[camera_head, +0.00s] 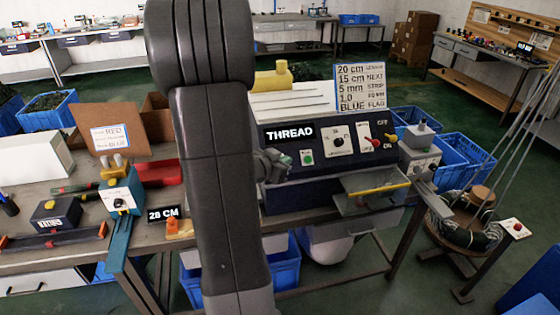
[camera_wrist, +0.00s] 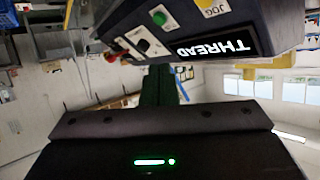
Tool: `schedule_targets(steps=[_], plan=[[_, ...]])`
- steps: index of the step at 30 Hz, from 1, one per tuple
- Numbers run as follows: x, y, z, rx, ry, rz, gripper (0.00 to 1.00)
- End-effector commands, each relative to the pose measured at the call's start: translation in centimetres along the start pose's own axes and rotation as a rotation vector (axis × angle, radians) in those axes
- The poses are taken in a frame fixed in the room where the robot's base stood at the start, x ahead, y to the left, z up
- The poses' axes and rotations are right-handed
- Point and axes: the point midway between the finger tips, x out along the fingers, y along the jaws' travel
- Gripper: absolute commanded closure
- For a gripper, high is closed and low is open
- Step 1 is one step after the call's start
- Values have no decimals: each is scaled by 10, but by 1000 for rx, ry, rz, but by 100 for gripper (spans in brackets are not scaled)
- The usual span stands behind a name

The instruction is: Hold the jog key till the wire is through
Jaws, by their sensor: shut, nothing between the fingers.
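In the wrist view the panel appears turned over, with a JOG label (camera_wrist: 211,8) at the top edge beside a partly cropped yellow patch. My gripper's dark fingers (camera_wrist: 162,85) are shut and empty there. I cannot tell whether they touch the jog key.
A wire coil (camera_head: 465,232) sits on a stand at right. A board of lengths (camera_head: 360,88) stands behind the machine. A small teal-based device (camera_head: 121,198) and a 28 CM sign (camera_head: 162,214) are on the left bench. Blue crates (camera_head: 465,155) stand right of the machine.

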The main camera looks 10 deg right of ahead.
Motion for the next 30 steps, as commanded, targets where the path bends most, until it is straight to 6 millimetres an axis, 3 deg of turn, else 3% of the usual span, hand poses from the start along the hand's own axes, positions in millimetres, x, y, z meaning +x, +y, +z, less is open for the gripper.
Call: schedule_targets(steps=[11,30], plan=[[5,-3,5,0,0,0,100],[58,-42,42,-1,-1,0,100]])
